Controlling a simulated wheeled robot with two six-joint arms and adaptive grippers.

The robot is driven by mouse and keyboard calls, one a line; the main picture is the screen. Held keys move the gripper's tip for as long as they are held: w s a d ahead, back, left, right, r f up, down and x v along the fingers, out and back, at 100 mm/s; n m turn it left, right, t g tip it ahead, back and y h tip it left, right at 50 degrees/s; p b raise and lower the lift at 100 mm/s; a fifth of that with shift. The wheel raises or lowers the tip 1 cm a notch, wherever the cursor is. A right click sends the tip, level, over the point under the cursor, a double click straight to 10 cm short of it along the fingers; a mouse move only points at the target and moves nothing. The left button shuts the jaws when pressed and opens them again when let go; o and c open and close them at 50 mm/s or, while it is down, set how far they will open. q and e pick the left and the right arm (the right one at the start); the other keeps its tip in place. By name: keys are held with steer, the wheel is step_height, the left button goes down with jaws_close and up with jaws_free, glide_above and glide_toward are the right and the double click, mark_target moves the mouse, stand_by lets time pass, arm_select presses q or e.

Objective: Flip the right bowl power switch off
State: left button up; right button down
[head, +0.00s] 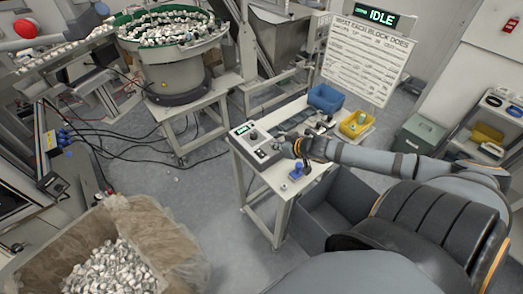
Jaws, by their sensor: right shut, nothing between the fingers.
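A light control box (246,140) sits at the left end of the small white table. It has a lit green display and dark round controls on its top. A dark switch (261,154) shows on its near part. I cannot read its labels or tell which way the switch is set. My right gripper (287,150) is shut and empty, just to the right of the box, with its arm coming in from the right. I cannot tell whether the fingertips touch the box. My left gripper is not in view.
A blue bin (325,98) and a yellow bin (356,124) stand at the table's far right. A small blue-topped part (297,172) is at the near edge. A bowl feeder (177,60) full of caps stands behind left. A sign reads IDLE (381,18).

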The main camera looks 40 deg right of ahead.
steer(key=b, duration=0.6)
glide_above(257, 150)
steer(key=s, duration=0.3)
step_height(257, 150, down, 6)
steer(key=shift+s+d+f, duration=0.1)
step_height(257, 150, down, 3)
steer(key=shift+f, duration=0.5)
steer(key=shift+w+f, duration=0.2)
steer(key=shift+w, duration=0.1)
